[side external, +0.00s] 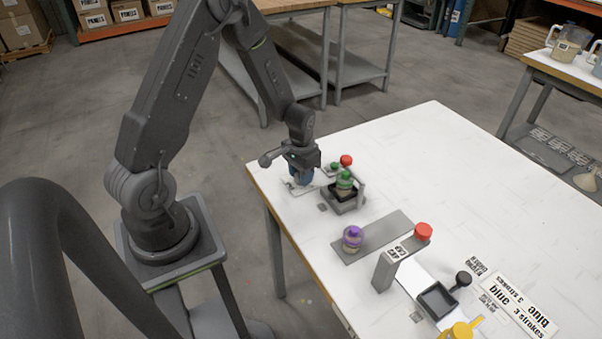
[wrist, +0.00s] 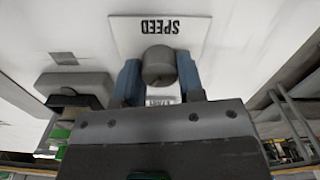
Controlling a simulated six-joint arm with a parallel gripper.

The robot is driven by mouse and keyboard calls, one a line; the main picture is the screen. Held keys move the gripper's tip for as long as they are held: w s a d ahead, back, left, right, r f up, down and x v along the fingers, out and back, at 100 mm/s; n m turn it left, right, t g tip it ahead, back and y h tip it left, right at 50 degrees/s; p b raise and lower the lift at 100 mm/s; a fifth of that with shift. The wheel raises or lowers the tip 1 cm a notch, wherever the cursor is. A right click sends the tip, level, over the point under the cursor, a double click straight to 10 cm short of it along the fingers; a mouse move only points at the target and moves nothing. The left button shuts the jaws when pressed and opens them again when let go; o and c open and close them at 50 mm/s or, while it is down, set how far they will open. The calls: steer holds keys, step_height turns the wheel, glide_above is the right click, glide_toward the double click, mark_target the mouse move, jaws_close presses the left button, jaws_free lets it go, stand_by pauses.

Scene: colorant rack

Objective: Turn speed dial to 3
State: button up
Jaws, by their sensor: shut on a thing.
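The speed dial is a grey round knob (wrist: 158,66) on a white plate marked SPEED (wrist: 158,27) in the wrist view. My gripper (wrist: 158,84) has its two blue fingers on either side of the knob, shut on it. A small white label with dark print shows just below the knob, partly hidden. In the side external view my gripper (side external: 301,176) is down at the far left corner of the white table, and it hides the knob. Which number the dial points to cannot be read.
Right of my gripper stands a grey holder with a green-capped jar (side external: 344,182), close by. A red button (side external: 346,160) is behind it. A purple-capped jar (side external: 352,238), another red button (side external: 423,231) and a black-handled tray (side external: 437,299) are nearer.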

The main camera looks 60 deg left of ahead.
steer(key=m, duration=0.5)
steer(key=shift+m, duration=0.4)
stand_by(0.4)
steer(key=o, duration=0.9)
steer(key=shift+r, duration=6.9)
